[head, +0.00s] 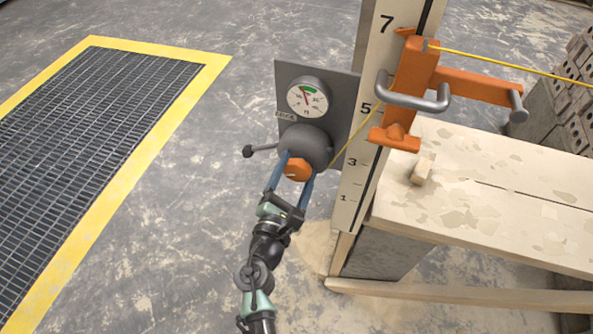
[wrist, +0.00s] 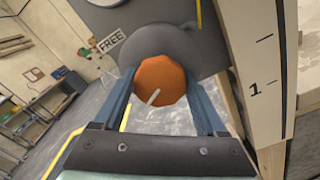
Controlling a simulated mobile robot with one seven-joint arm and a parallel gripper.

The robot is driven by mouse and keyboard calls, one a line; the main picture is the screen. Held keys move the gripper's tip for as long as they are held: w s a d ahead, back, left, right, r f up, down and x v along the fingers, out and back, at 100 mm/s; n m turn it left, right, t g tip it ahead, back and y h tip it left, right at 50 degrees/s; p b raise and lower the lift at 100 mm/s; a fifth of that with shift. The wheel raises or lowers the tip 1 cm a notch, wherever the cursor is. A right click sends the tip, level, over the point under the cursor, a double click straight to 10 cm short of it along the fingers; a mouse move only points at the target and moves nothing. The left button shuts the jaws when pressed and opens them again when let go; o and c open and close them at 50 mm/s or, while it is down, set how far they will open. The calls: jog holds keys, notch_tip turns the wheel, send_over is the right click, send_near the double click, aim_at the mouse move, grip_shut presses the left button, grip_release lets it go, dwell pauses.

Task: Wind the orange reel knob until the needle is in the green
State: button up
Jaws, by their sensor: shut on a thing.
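The orange reel knob (head: 298,169) is faceted, with a pale mark on its face. It sits on the front of a dark grey round reel (head: 306,143). My gripper (head: 297,174) has its two blue fingers on either side of the knob and is shut on it. In the wrist view the knob (wrist: 160,80) lies between the fingers, its pale mark pointing down and to the left. The round dial (head: 307,98) above the reel has a green band at its top. Its thin reddish needle points up and slightly left, close to the green band's left end; the exact spot is too small to tell.
A small crank handle (head: 249,151) sticks out left of the reel. A "FREE" label (wrist: 112,41) is beside it. A numbered white post (head: 353,170) stands close on the right, with an orange bracket (head: 412,85) and a yellow line. Right of it is a pale masonry bench (head: 480,200).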

jog(key=m+b, duration=0.2)
jog(key=shift+f+m, duration=0.3)
jog(key=shift+r+m+b, duration=0.3)
jog(key=shift+m+b, duration=0.05)
jog(key=shift+m, duration=0.45)
jog(key=o, duration=1.3)
jog(key=v, duration=1.3)
